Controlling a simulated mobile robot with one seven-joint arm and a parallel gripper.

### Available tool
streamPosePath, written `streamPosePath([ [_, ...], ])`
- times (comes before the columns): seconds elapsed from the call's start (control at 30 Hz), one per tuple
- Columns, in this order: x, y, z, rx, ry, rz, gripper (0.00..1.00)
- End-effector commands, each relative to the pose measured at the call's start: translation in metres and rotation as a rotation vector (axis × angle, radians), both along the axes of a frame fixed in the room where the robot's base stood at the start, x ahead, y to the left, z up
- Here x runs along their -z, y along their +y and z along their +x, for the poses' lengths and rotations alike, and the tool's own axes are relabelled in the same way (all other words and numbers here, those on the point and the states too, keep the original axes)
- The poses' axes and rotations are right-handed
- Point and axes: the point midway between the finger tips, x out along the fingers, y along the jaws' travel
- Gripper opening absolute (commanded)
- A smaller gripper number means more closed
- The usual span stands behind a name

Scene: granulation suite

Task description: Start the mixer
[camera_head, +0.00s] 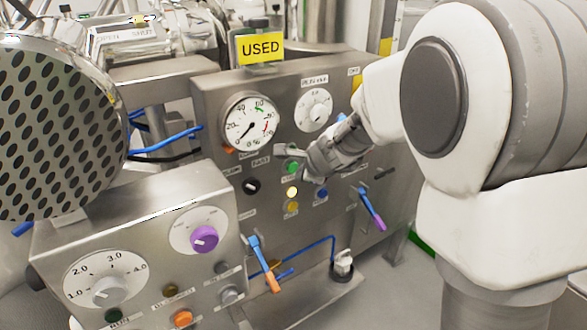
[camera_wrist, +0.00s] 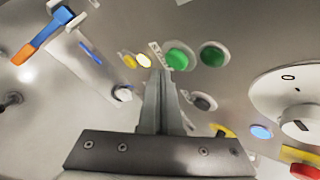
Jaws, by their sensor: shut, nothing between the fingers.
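The steel control panel (camera_head: 225,105) carries a green button (camera_head: 293,167), with a lit yellow button (camera_head: 292,192) and an amber button (camera_head: 292,208) below it. My gripper (camera_head: 300,155) is in front of the panel by the green button and partly hides that area. In the wrist view my gripper's fingers (camera_wrist: 160,74) are shut and empty. Their tips appear just beside a green button (camera_wrist: 180,55) and a small white label strip. Whether they touch the panel I cannot tell. A second green button (camera_wrist: 212,54) and the lit yellow button (camera_wrist: 144,60) flank it.
A round gauge (camera_head: 250,122) and a dial (camera_head: 314,109) are above the buttons. Lever handles (camera_head: 262,262) (camera_head: 371,208) stick out from the front. A lower control box (camera_head: 150,225) with knobs stands at the left.

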Motion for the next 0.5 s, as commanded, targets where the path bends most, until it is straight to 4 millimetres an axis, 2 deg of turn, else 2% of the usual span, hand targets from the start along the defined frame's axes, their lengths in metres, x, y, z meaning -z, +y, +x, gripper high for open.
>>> streamPosePath([
  [0.5, -0.0001, 0.0036, 0.0054, 0.0, 0.001, -0.001, 0.0],
])
